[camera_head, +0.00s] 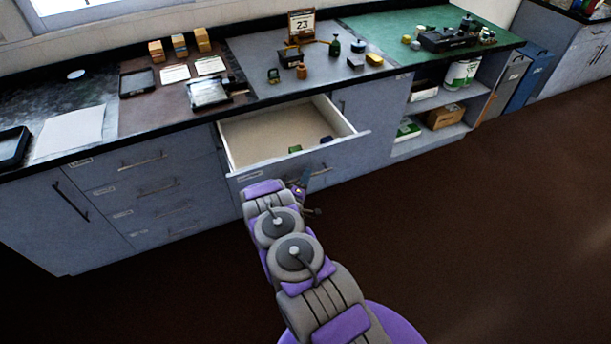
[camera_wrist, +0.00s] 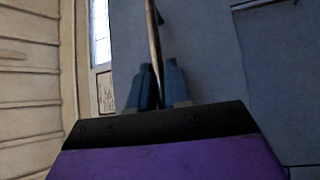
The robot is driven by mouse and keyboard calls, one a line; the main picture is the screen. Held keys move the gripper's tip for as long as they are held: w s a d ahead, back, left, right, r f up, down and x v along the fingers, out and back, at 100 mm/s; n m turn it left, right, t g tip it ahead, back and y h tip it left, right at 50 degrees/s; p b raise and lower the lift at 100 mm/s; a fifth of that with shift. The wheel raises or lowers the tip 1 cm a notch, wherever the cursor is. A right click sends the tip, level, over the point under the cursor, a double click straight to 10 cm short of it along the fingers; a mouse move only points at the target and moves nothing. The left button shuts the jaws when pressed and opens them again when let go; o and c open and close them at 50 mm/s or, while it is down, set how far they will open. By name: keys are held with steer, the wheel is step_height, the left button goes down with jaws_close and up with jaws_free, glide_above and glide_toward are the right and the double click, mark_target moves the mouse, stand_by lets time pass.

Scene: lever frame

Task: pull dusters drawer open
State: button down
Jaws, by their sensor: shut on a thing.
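A drawer (camera_head: 245,143) with a light interior stands pulled out of the grey cabinet under the counter. In the head view my gripper (camera_head: 302,186) is at the middle of the drawer front, partly hidden by my arm. In the wrist view my gripper (camera_wrist: 160,88) has its two blue-grey fingers on either side of the thin drawer handle (camera_wrist: 153,40), shut on it. A label (camera_wrist: 106,91) shows to the left of the fingers.
The counter above holds a calendar (camera_head: 301,25), a clipboard (camera_head: 208,92), wooden blocks and other small objects. Closed drawers (camera_head: 150,185) are to the left. Open shelves (camera_head: 440,100) are to the right. The brown floor (camera_head: 480,230) is clear at the right.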

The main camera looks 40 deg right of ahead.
steer(key=shift+s+a+f, duration=0.1)
steer(key=shift+s+f, duration=0.05)
steer(key=shift+f, duration=0.05)
steer(key=c, duration=1.3)
jaws_free()
steer(key=shift+o, duration=0.5)
steer(key=p+v, duration=0.2)
steer(key=v, duration=1.5)
steer(key=shift+a, duration=0.1)
